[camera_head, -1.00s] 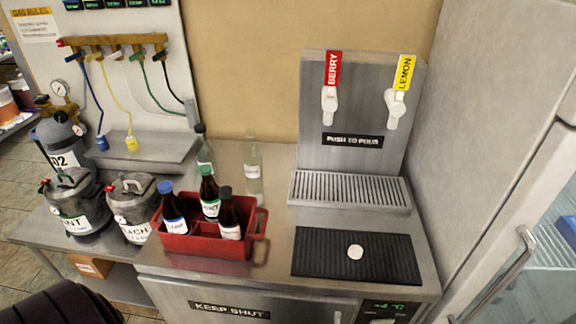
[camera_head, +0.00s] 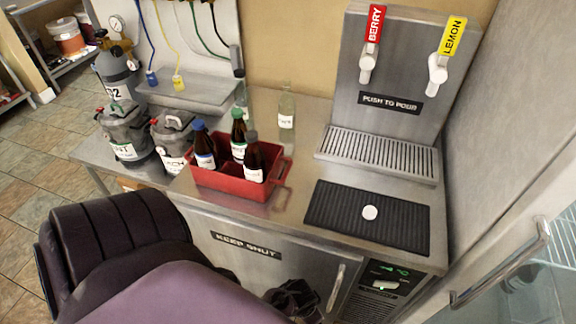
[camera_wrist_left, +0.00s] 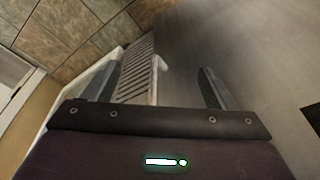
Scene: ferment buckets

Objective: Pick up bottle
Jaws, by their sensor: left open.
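A red crate (camera_head: 235,184) on the steel counter holds three brown bottles: a blue-capped bottle (camera_head: 203,146), a green-capped bottle (camera_head: 238,136) and a dark-capped bottle (camera_head: 253,160). Behind the crate stand a clear labelled bottle (camera_head: 286,112) and a clear bottle with a grey top (camera_head: 241,95), partly hidden. In the left wrist view my left gripper (camera_wrist_left: 162,76) is open and empty, with no bottle between its fingers. In the head view my purple arm is low at the bottom left, below the counter front; its fingers cannot be made out clearly. My right gripper is not in view.
A tap tower (camera_head: 400,85) with a drip tray (camera_head: 380,152) stands at the back right. A black mat (camera_head: 335,207) with a white disc (camera_head: 370,212) lies before it. Grey kegs (camera_head: 125,133) stand left of the crate. A cabinet door with a handle (camera_head: 337,287) is below.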

